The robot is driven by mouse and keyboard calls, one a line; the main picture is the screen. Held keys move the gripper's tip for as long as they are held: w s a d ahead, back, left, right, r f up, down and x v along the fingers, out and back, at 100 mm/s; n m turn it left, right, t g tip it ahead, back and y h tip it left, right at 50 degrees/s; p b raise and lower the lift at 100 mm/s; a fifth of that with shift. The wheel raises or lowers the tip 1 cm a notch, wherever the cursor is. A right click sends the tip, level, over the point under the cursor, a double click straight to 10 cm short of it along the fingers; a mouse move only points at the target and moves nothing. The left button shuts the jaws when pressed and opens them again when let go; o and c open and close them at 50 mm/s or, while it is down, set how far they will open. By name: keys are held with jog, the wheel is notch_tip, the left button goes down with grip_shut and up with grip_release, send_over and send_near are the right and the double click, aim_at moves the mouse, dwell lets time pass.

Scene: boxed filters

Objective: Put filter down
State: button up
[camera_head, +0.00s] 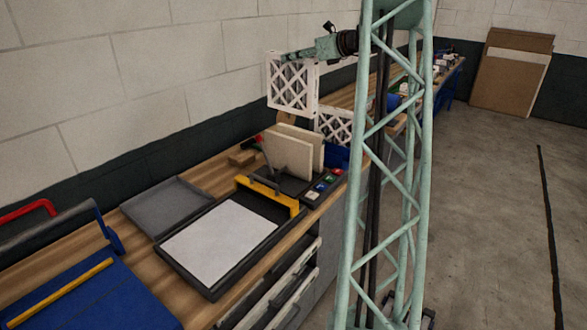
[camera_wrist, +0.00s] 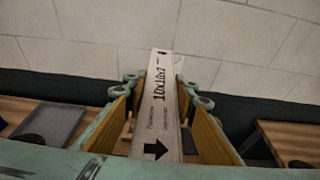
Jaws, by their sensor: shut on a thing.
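My gripper (camera_head: 297,55) is shut on a filter (camera_head: 292,86) with a white lattice face. The filter hangs upright in the air above the bench, near the wall. In the wrist view my gripper (camera_wrist: 157,88) has its fingers on either side of the filter's narrow cardboard edge (camera_wrist: 162,92), which bears printed text and a black arrow. A second white lattice filter (camera_head: 335,124) stands lower on the bench, just right of and below the held one. Its lower part is hidden behind the beige panels.
Two beige upright panels (camera_head: 288,156) stand on the bench below the held filter. A grey tray (camera_head: 168,207), a black frame with a white sheet (camera_head: 220,243) and a yellow bar (camera_head: 270,196) lie in front. A blue case (camera_head: 80,297) is at the near left.

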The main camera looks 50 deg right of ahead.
jog(key=shift+s+d+f, duration=0.2)
jog(key=shift+s+f, duration=0.05)
jog(key=shift+f, duration=0.5)
notch_tip(320, 180, down, 24)
jog(key=b, duration=0.1)
jog(key=shift+r, duration=0.25)
dwell(0.4)
jog(key=shift+f, duration=2.3)
jog(key=o, duration=1.2)
jog(key=shift+r, duration=0.15)
